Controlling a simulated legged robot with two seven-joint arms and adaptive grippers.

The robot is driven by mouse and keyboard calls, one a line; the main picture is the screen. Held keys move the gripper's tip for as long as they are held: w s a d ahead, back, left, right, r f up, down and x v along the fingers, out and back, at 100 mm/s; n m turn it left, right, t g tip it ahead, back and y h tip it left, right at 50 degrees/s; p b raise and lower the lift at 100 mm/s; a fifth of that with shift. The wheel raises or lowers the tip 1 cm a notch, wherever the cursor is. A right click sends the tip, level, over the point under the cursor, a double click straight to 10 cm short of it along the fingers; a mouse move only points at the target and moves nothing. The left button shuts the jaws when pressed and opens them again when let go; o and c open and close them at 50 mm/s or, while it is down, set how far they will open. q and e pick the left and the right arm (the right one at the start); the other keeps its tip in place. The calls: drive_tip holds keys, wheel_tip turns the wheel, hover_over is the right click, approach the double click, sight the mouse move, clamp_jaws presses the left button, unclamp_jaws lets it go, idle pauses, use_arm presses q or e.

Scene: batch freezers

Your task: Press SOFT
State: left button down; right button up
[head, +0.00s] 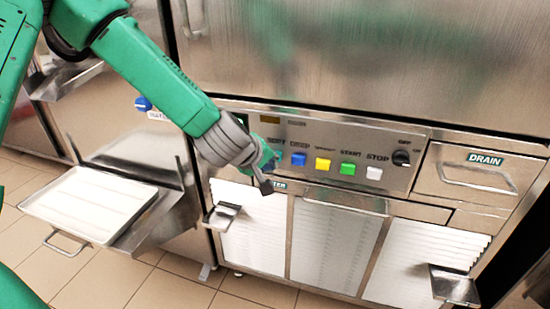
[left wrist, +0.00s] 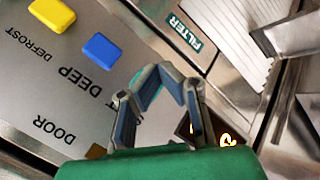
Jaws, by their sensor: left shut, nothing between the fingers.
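The freezer's control panel (head: 310,135) has a row of square buttons: blue (head: 298,159), yellow (head: 322,164), green (head: 347,168) and white (head: 374,173). My left gripper (head: 266,186) is shut and empty, in front of the panel just left of the blue button. In the left wrist view the gripper (left wrist: 165,80) is beside the blue button (left wrist: 101,47), whose label reads DEEP. The yellow button (left wrist: 52,15) there is labelled DEFROST. Whether the fingertips touch the panel is unclear. My right gripper is out of view.
A dark knob (head: 401,157) is at the panel's right end. A DRAIN drawer (head: 465,175) lies farther right. White louvred panels and small metal ledges (head: 221,216) are below. A tray (head: 90,203) projects at left. A blue knob (head: 143,104) is behind my arm.

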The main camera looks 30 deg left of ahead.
use_arm(q)
drive_tip(key=shift+w+a+r+p, duration=0.1)
drive_tip(key=shift+w+p, duration=0.25)
drive_tip(key=shift+w+a, duration=0.15)
drive_tip(key=shift+w, duration=0.4)
idle(0.8)
drive_tip(key=shift+s, duration=0.2)
drive_tip(key=shift+s+d+p, duration=0.2)
drive_tip(key=shift+s+p, duration=0.1)
drive_tip(key=shift+s, duration=0.45)
drive_tip(key=shift+s+d, duration=0.2)
drive_tip(key=shift+s, duration=0.6)
drive_tip(key=shift+s+d, duration=0.2)
drive_tip(key=shift+s, duration=0.65)
drive_tip(key=shift+s+d, duration=0.2)
drive_tip(key=shift+s, duration=0.6)
